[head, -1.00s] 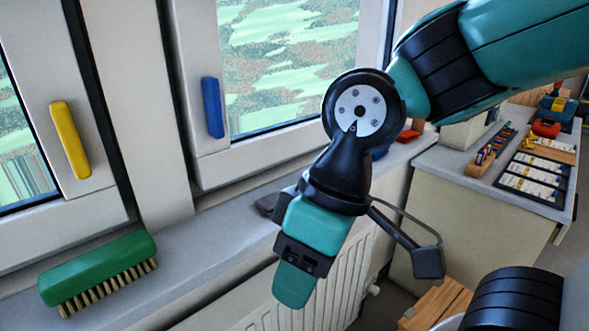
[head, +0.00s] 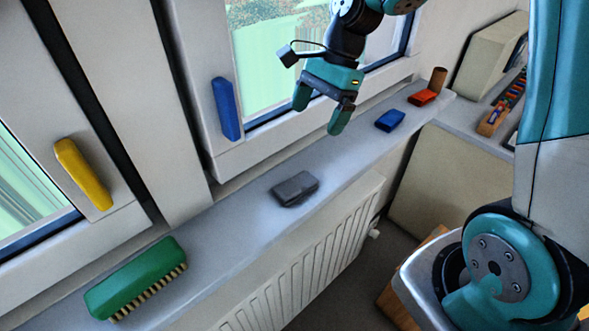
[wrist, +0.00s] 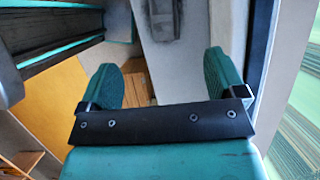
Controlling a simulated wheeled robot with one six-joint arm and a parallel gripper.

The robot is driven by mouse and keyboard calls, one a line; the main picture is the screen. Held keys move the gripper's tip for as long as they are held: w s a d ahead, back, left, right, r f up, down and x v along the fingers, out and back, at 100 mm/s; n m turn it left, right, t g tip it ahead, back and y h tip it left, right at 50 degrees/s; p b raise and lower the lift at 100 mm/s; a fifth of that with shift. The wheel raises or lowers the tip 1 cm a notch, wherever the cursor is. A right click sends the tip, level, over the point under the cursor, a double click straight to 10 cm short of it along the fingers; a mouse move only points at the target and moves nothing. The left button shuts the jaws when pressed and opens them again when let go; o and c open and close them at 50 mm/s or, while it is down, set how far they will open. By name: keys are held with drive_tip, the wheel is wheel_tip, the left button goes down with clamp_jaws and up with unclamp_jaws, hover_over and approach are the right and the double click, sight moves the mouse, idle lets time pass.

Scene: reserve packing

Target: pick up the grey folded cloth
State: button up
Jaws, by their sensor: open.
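The grey folded cloth (head: 295,188) lies flat on the windowsill (head: 232,240), between the green brush and the blue block. It also shows as a dark grey patch at the top of the wrist view (wrist: 163,18). My gripper (head: 320,112) is open and empty, with its fingers pointing down. It appears above the cloth and a little to its right in the head view. Both fingers show apart in the wrist view (wrist: 163,76), with nothing between them.
A green brush (head: 136,278) lies on the sill at left. A blue block (head: 390,120), a red block (head: 423,97) and a brown cylinder (head: 438,79) stand farther right. Blue (head: 225,108) and yellow (head: 83,173) window handles jut out nearby. A radiator (head: 300,262) is below.

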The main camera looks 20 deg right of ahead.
drive_tip(key=p, duration=0.2)
hover_over(291, 186)
drive_tip(key=d, duration=0.2)
drive_tip(key=shift+m, duration=0.3)
wheel_tip(291, 186, down, 11)
drive_tip(key=shift+a+f, duration=0.1)
drive_tip(key=shift+f, duration=0.05)
drive_tip(key=shift+w+p+x, duration=0.2)
drive_tip(key=shift+p+x, duration=1.15)
drive_tip(key=shift+x, duration=1.3)
drive_tip(key=shift+f, duration=0.15)
drive_tip(key=c, duration=1)
